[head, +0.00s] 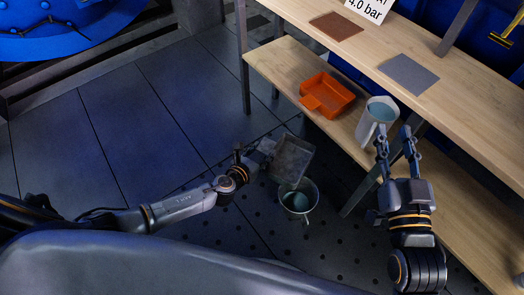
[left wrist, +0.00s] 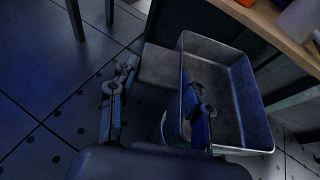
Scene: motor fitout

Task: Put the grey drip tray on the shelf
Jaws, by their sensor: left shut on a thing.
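The grey drip tray (head: 293,157) is a shallow metal box with a flat tab. My left gripper (head: 258,157) is shut on it at the tab side and holds it tilted in the air, above a grey bucket. In the left wrist view the tray (left wrist: 236,85) fills the right half, with the gripper (left wrist: 158,100) at its tab (left wrist: 168,66). The wooden shelf unit has a lower shelf (head: 275,62) and an upper shelf (head: 365,60). My right gripper (head: 396,132) has its fingers apart, close to a pale jug; contact is unclear.
An orange tray (head: 328,96) lies on the lower shelf, with the jug (head: 377,112) to its right. The bucket (head: 299,202) stands on the floor below the drip tray. A brown mat (head: 336,26) and a grey mat (head: 408,74) lie on the upper shelf. The floor left is clear.

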